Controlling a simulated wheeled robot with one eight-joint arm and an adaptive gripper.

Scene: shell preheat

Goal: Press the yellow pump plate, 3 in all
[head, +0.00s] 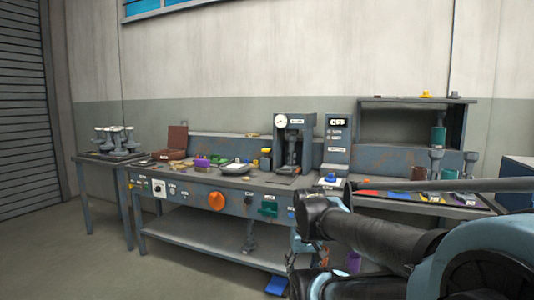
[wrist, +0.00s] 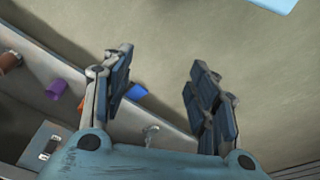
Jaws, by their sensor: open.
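In the head view a small yellow-topped piece (head: 266,151) stands on the workbench, just left of the press (head: 294,145) with its round gauge. It looks like the yellow pump plate, but it is too small to make out whether it is up or down. My gripper (wrist: 160,75) is open and empty in the wrist view, its two fingers wide apart over the floor. The yellow piece does not show in the wrist view. In the head view my arm fills the lower right, and my gripper is apart from the yellow piece.
The workbench (head: 185,198) carries an orange knob (head: 216,201), a green part (head: 267,208) and a display box (head: 337,145). A side table (head: 83,160) stands at left. In the wrist view a purple cup (wrist: 56,88) and a blue piece (wrist: 137,91) lie near the fingers. Floor at left is free.

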